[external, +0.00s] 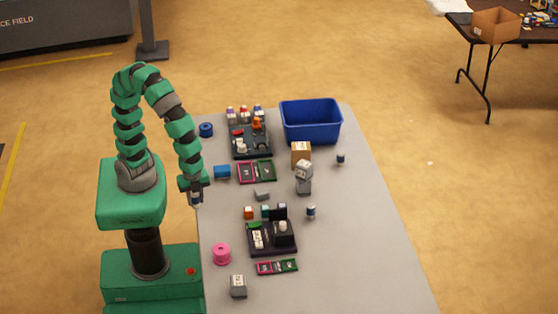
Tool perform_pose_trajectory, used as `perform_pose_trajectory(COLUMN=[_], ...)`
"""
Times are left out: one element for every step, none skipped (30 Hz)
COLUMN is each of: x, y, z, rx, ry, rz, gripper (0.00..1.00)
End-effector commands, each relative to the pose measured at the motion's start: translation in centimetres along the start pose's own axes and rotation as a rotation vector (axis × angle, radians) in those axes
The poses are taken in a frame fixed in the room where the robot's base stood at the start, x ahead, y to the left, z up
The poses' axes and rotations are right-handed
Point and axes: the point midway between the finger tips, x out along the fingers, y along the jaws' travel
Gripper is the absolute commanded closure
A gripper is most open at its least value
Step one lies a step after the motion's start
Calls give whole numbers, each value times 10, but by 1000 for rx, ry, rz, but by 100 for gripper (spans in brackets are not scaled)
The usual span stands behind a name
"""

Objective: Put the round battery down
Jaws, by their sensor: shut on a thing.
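My gripper (195,199) is at the left edge of the grey table, pointing down. It is shut on a small pale thing that looks like the round battery (196,204). The fingers hide much of it, and its lower end is too small to make out clearly. I cannot tell whether it touches the table edge or hangs beside it.
The table (365,250) is bare along its right side. A blue bin (311,120) stands at the far end.

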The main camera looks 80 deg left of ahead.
Motion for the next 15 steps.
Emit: perform_pose_trajectory(x=[-1, 0, 0, 0, 0, 0, 0, 0, 0, -1, -2, -4, -5, -7, -11], y=[1, 2, 2, 3, 3, 3, 3, 3, 3, 2, 1, -2, -6, -10, -16], z=[2, 3, 4, 4, 5, 5, 5, 5, 5, 5, 5, 5, 5, 5, 4], rx=[0, 0, 0, 0, 0, 0, 0, 0, 0, -1, -2, -4, -7, -11, -17], ry=[0, 0, 0, 0, 0, 0, 0, 0, 0, 0, 0, 0, 0, 1, 1], rz=[0, 0, 0, 0, 0, 0, 0, 0, 0, 0, 0, 0, 0, 0, 0], gripper=[96, 96, 96, 96, 96, 96, 96, 96, 96, 96, 96, 96, 96, 96, 96])
